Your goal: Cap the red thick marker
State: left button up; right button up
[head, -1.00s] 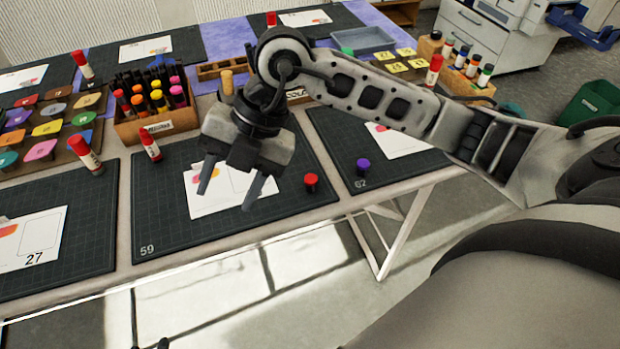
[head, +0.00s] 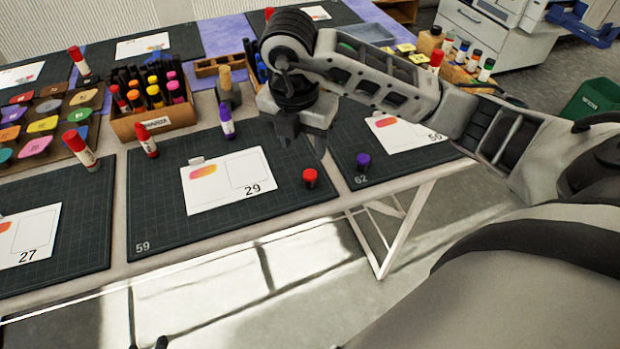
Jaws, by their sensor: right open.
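A red-topped white marker (head: 147,141) stands upright at the back left of the mat numbered 59; whether its top is a cap or a bare tip is too small to tell. A loose red cap (head: 310,178) stands near the right edge of that mat. My right gripper (head: 303,142) is open and empty, fingers down, above the mat's right part. It is behind and slightly left of the red cap, apart from it. A purple-topped marker (head: 226,121) stands at the mat's back, and a purple cap (head: 363,162) on the mat numbered 62.
A card (head: 222,188) marked 29 lies on the mat (head: 190,230). A wooden marker box (head: 152,123) stands behind it. A red-capped glue stick (head: 80,149) stands at left. The mat's front is clear.

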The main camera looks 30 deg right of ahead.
send_over(309, 174)
jog(key=a, duration=0.1)
notch_tip(309, 174, down, 6)
jog(key=shift+s+r, duration=0.1)
jog(key=shift+s, duration=0.05)
jog(key=shift+d+f+p, duration=0.25)
jog(key=shift+f, duration=1.05)
jog(key=shift+d+f+p, duration=0.2)
jog(key=shift+d+f, duration=0.05)
jog(key=shift+f, duration=1)
jog(key=c, duration=1)
